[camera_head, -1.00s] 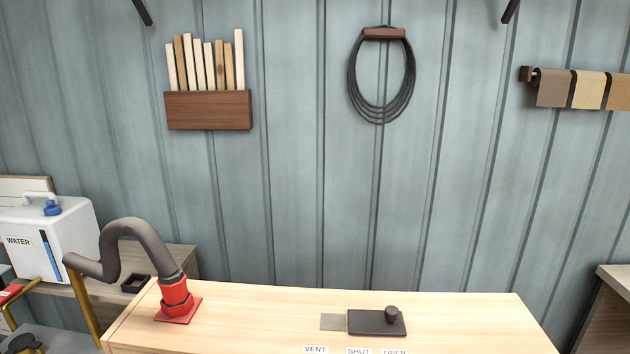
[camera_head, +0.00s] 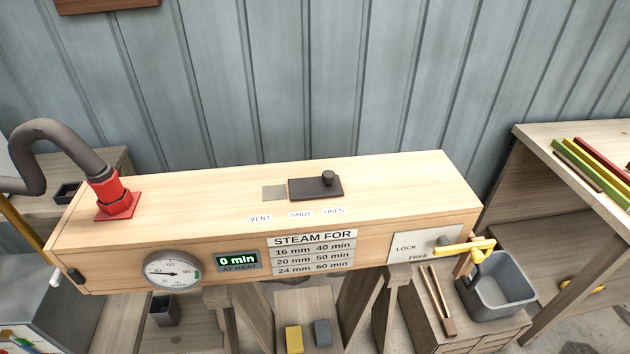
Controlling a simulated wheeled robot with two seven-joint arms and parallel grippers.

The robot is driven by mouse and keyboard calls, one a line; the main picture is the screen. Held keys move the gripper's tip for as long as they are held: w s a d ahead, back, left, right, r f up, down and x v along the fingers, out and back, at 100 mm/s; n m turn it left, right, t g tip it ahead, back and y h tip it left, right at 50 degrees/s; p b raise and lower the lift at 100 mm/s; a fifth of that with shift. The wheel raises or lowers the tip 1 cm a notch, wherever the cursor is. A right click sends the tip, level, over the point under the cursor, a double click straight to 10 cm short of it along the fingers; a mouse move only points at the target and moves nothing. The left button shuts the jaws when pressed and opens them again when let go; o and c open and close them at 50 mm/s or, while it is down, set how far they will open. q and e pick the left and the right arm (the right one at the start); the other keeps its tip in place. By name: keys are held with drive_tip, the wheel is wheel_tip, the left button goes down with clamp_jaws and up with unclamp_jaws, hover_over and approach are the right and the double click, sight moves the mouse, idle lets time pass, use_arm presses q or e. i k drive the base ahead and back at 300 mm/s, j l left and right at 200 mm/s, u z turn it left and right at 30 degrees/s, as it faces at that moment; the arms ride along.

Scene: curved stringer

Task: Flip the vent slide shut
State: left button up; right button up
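The vent slide is a dark flat plate (camera_head: 305,189) with a round black knob (camera_head: 328,178) near its right end. It lies on top of the long wooden steam box (camera_head: 400,180). A grey square patch (camera_head: 273,192) shows uncovered just left of the plate. Labels reading VENT (camera_head: 260,218), SHUT (camera_head: 300,214) and OPEN (camera_head: 333,210) run along the front of the top. The knob is above the OPEN label. Neither of my grippers shows in the head view.
A red hose fitting (camera_head: 117,200) with a grey hose stands at the box's left end. The front carries a dial gauge (camera_head: 172,272), a "0 min" display (camera_head: 238,261) and a LOCK/FREE plate (camera_head: 415,247). A yellow handle (camera_head: 470,247) and grey bucket (camera_head: 495,285) are at right.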

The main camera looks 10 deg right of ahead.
sight(328, 185)
drive_tip(key=l, duration=0.5)
drive_tip(key=i+l+z, duration=0.1)
drive_tip(key=l, duration=0.4)
drive_tip(key=i+l, duration=0.1)
drive_tip(key=l, duration=0.4)
